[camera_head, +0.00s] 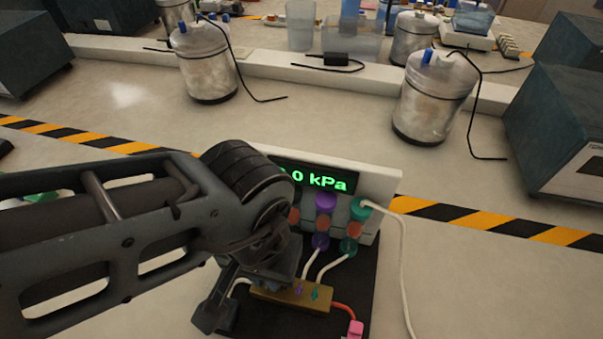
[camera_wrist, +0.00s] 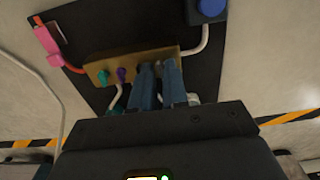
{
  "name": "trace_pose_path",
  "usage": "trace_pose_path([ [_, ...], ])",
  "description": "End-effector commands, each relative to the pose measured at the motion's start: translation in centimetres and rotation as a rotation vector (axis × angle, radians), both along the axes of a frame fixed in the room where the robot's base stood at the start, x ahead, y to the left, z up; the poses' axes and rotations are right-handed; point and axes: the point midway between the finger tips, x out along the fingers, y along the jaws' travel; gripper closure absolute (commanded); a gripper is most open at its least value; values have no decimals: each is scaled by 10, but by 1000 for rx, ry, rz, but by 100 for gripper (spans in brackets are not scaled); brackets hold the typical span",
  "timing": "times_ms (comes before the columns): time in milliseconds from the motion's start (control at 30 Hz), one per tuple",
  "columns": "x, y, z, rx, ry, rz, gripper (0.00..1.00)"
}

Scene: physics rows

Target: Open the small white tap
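A brass manifold (camera_head: 305,293) lies on a black mat, with a teal tap (camera_head: 315,294) and a purple tap (camera_head: 298,290) on it. The manifold (camera_wrist: 105,68), teal tap (camera_wrist: 103,76) and purple tap (camera_wrist: 122,75) also show in the wrist view. No small white tap shows clearly; the part of the manifold at my fingers is covered. My gripper (camera_wrist: 158,68) has its two blue-grey fingers down at the manifold, beside the purple tap, with a narrow gap between them. Whether they touch anything in the gap is not clear.
A panel (camera_head: 380,180) with a green kPa display stands behind the manifold, with coloured connectors and pale hoses. A pink clip (camera_wrist: 47,42) sits on a red hose. A blue knob (camera_wrist: 211,8) is beside the manifold. Metal vessels (camera_head: 433,100) and dark boxes (camera_head: 560,130) stand farther back.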

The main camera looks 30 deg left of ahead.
Motion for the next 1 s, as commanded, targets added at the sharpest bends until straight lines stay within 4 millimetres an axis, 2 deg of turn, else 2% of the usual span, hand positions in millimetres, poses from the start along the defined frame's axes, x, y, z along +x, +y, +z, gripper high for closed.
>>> trace_pose_path([
  [433, 0, 0, -8, 0, 0, 0, 86],
  [1000, 0, 0, -4, -1, 1, 0, 86],
])
